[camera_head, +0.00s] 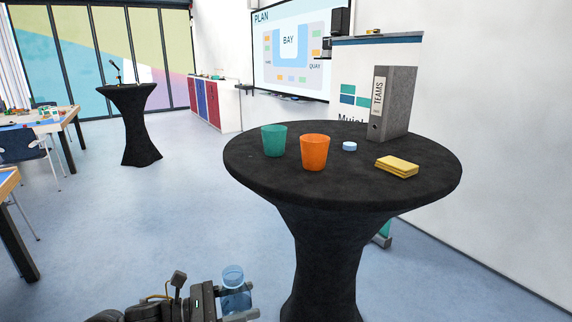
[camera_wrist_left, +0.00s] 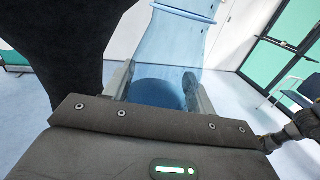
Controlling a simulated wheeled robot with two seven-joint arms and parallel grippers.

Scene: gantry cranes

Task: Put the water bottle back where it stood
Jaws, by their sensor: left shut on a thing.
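The water bottle (camera_head: 234,279) is clear blue and shows at the bottom of the head view, below and left of the round black table (camera_head: 247,172). My left gripper (camera_head: 238,303) is shut on it, apart from the table and below the level of its top. In the left wrist view the bottle (camera_wrist_left: 172,50) stands between the two fingers (camera_wrist_left: 157,92), and its upper end is cut off by the frame. My right gripper is in neither view.
The table's front left has bare room. A second black table (camera_head: 128,99) stands farther back.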

